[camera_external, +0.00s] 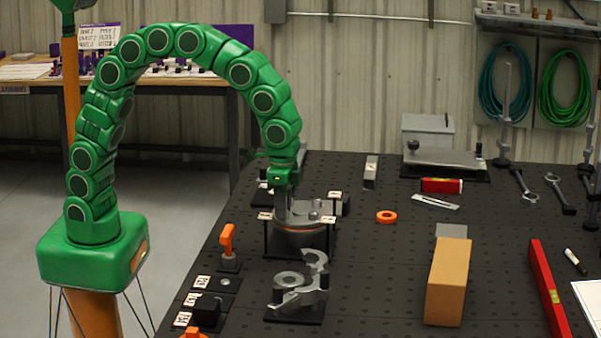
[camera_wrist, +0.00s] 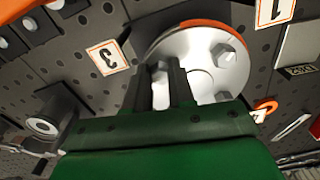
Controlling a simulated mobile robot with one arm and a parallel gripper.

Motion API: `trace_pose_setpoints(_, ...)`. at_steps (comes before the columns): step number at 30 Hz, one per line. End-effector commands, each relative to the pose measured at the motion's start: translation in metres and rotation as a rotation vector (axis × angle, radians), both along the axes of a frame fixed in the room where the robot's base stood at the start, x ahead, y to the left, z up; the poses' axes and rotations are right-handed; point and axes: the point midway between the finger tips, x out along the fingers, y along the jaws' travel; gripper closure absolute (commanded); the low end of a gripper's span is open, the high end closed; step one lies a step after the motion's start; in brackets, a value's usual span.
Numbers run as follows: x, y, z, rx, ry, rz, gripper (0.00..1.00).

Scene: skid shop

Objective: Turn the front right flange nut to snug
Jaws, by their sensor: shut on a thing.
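The round silver flange (camera_external: 300,222) sits on a black stand with an orange ring (camera_external: 302,238) beneath it. My gripper (camera_external: 282,203) points down at its left part. In the wrist view the flange (camera_wrist: 203,68) lies just beyond my gripper (camera_wrist: 160,88), whose two dark fingers are shut on a flange nut. The fingers mostly hide that nut, and I cannot tell its corner from the pictures. Two other hex nuts show clear of my fingers, an upper one (camera_wrist: 223,53) and a lower one (camera_wrist: 222,97).
Numbered tags (camera_wrist: 107,58) stand around the flange. A grey cast part (camera_external: 300,285) lies in front of it, and an orange-handled clamp (camera_external: 228,242) stands to the left. A loose orange ring (camera_external: 386,216) and a cardboard-coloured block (camera_external: 448,280) are to the right.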

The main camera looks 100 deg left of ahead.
Motion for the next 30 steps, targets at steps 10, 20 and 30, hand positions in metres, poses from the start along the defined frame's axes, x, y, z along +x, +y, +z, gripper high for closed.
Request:
trace_pose_setpoints(10, 0.0004, 0.0007, 0.0011, -0.001, -0.001, -0.327, 1.0)
trace_pose_setpoints(20, 0.0011, 0.0022, 0.0013, 0.001, -0.001, -0.596, 1.0)
trace_pose_setpoints(30, 0.0015, 0.0029, 0.0013, -0.001, -0.001, -0.751, 1.0)
